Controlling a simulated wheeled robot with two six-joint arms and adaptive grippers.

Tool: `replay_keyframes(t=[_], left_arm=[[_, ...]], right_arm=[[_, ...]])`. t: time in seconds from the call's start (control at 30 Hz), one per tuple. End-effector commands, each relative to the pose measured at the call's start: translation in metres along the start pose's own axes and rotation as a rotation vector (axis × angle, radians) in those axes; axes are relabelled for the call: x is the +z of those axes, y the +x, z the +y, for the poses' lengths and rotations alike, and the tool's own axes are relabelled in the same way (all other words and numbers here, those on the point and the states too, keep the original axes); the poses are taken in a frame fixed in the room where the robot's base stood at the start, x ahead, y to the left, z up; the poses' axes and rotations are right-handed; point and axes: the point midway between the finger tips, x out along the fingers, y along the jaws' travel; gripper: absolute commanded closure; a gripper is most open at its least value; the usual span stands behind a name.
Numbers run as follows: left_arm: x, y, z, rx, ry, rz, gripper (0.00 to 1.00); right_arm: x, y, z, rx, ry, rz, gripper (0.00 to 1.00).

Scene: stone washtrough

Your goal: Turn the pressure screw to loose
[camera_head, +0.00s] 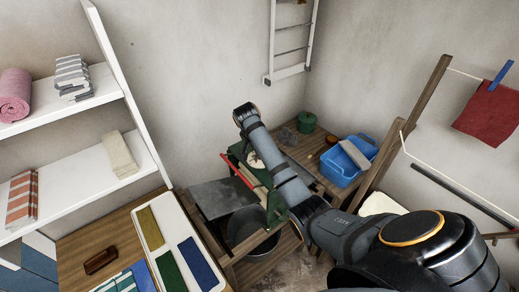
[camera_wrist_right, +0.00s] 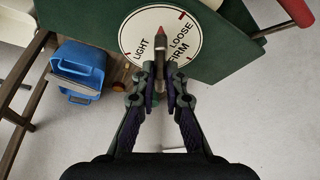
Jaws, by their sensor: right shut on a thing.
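The pressure screw's round white dial (camera_wrist_right: 182,40) is in the right wrist view, on a green panel (camera_wrist_right: 95,12). It reads LIGHT on the left, LOOSE on the upper right and FIRM at the lower right. The screw's grey pointer with a red tip (camera_wrist_right: 160,32) points up, between LIGHT and LOOSE. My right gripper (camera_wrist_right: 160,78) is shut on the pointer's shaft, in front of the dial. In the head view my right arm covers most of the green machine (camera_head: 236,153), and part of the dial (camera_head: 255,160) shows. My left gripper is out of view.
A red bar (camera_head: 238,169) runs along the green machine. A blue basket (camera_head: 343,162) and a green pot (camera_head: 307,121) stand on the wooden bench to the right. A metal tub (camera_head: 250,228) sits below. White shelves with towels are at the left.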

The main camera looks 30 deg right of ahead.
Motion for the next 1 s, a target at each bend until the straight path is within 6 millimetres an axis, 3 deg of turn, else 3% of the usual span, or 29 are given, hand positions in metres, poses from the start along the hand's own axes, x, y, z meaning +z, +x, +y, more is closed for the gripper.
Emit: replay_keyframes(t=[0.5, 1.0], left_arm=[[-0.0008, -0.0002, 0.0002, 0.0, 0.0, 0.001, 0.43], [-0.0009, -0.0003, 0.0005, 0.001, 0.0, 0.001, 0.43]], right_arm=[[-0.0024, -0.002, -0.0037, 0.141, 0.355, 0.003, 1.0], [-0.0027, -0.0017, -0.0042, 0.181, 0.453, 0.003, 1.0]])
